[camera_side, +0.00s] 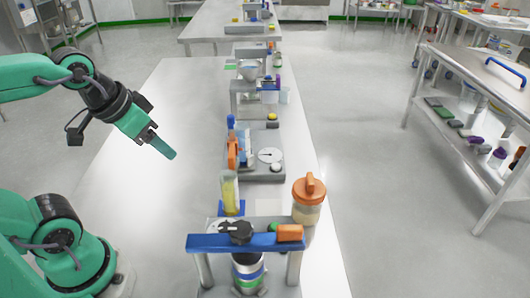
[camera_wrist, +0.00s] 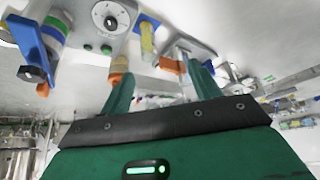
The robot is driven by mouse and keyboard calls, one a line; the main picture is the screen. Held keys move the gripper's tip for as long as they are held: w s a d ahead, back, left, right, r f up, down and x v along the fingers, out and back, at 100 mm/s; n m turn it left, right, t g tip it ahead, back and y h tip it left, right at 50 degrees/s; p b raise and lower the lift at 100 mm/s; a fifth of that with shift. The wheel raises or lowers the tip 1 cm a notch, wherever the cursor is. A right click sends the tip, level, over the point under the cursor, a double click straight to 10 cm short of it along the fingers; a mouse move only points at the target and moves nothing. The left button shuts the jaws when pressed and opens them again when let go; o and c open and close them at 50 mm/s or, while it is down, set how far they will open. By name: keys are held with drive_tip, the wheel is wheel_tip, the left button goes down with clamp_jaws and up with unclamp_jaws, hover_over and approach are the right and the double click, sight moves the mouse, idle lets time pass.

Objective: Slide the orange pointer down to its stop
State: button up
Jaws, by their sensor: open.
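What looks like the orange pointer (camera_side: 232,152) stands at the left edge of a grey instrument base, beside a pale upright part and a blue-topped piece. In the wrist view an orange piece (camera_wrist: 171,66), likely the same one, shows between my two green fingers and beyond them. My gripper (camera_side: 163,150) hangs over the bare table to the left of the pointer, clearly apart from it. It is open and empty in the wrist view (camera_wrist: 162,88). The pointer's track and stop are too small to make out.
A yellow tube on a blue foot (camera_side: 230,192) stands just in front of the pointer. A dial (camera_side: 270,156) lies to its right. Nearer are an orange-lidded jar (camera_side: 308,200) and a blue bar frame (camera_side: 215,243). The table left of the instruments is clear.

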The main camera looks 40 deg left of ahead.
drive_tip(key=shift+w, duration=0.15)
drive_tip(key=c, duration=0.4)
drive_tip(key=shift+w+m, duration=0.2)
drive_tip(key=shift+m, duration=0.3)
drive_tip(key=shift+c, duration=0.4)
drive_tip(key=m+g, duration=0.6)
drive_tip(key=m, duration=2)
hover_over(231, 153)
drive_tip(key=shift+f, duration=3.05)
drive_tip(key=shift+f, duration=3.9)
